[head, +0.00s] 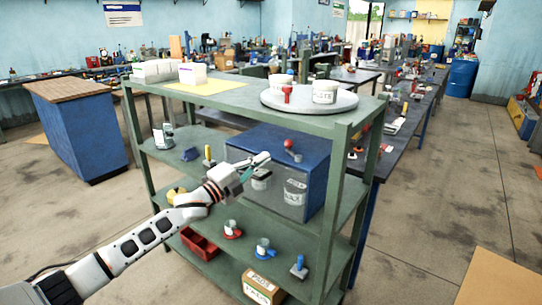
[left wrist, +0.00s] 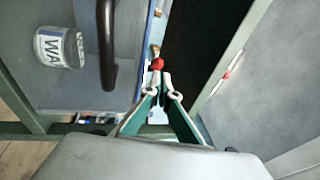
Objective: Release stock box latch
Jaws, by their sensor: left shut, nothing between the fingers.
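The stock box (head: 318,150) is a blue box on the green rack's middle shelf, with a clear front and labelled jars inside. A red ball knob (head: 289,143), apparently the latch's, shows at its top front edge; a red knob also shows in the left wrist view (left wrist: 157,64). A dark bar handle (left wrist: 106,45) is on the box's front in that view. My left gripper (head: 264,158) is shut and empty in front of the box; its fingertips (left wrist: 163,93) are just short of the knob. I cannot tell whether they touch it. My right gripper is out of view.
The green rack's top (head: 225,95) is above the box, and its right front post (head: 333,210) stands close by. A round grey tray (head: 350,101) with tubs is on top. Small jars and a red bin (head: 198,243) fill lower shelves.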

